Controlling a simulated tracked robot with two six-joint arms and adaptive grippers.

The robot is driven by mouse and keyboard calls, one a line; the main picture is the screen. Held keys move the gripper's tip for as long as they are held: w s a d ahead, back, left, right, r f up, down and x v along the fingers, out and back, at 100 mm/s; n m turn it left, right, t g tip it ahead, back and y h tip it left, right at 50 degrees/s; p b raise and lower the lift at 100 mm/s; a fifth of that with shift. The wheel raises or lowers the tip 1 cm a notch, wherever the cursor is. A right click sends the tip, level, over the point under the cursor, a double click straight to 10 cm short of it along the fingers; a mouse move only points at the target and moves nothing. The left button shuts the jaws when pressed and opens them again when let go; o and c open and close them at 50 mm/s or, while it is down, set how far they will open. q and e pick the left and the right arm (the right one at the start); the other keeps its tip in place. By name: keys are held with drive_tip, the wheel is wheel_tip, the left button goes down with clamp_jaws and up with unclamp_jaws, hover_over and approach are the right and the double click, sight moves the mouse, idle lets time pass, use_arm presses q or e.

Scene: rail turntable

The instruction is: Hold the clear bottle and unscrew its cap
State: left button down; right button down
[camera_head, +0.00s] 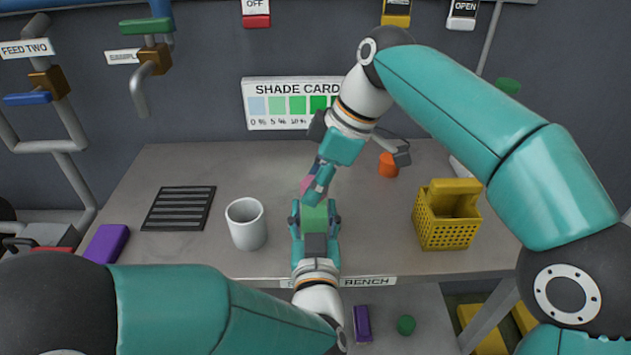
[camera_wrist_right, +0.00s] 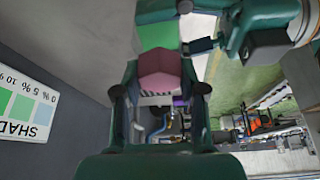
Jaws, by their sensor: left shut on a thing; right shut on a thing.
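The bottle (camera_head: 314,217) shows as a green body, low over the front of the bench. My left gripper (camera_head: 315,224) is shut on it, with a finger at each side. A pink cap (camera_head: 307,186) shows just above the bottle, partly hidden by my right gripper (camera_head: 318,182), which comes down from above and is shut on it. In the right wrist view the pink cap (camera_wrist_right: 163,73) sits between the two fingers, and the green bottle body (camera_wrist_right: 158,35) shows beyond it. I cannot tell whether the cap still touches the bottle.
A white cup (camera_head: 246,224) and a black slatted grate (camera_head: 179,208) stand left on the grey bench (camera_head: 190,165). A yellow basket (camera_head: 447,228) with yellow contents stands right, and an orange piece (camera_head: 388,165) lies behind. A shade card (camera_head: 290,103) hangs on the back wall.

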drive_tip(key=shift+n+g, duration=0.3)
drive_tip(key=shift+n, duration=0.5)
drive_tip(key=shift+n+g, duration=0.3)
drive_tip(key=shift+n, duration=0.3)
drive_tip(key=shift+r, duration=0.4)
drive_tip(key=shift+w+r, duration=0.1)
drive_tip(key=shift+r, duration=0.25)
drive_tip(key=shift+r, duration=0.7)
use_arm(q)
drive_tip(key=shift+c, duration=1.9)
unclamp_jaws()
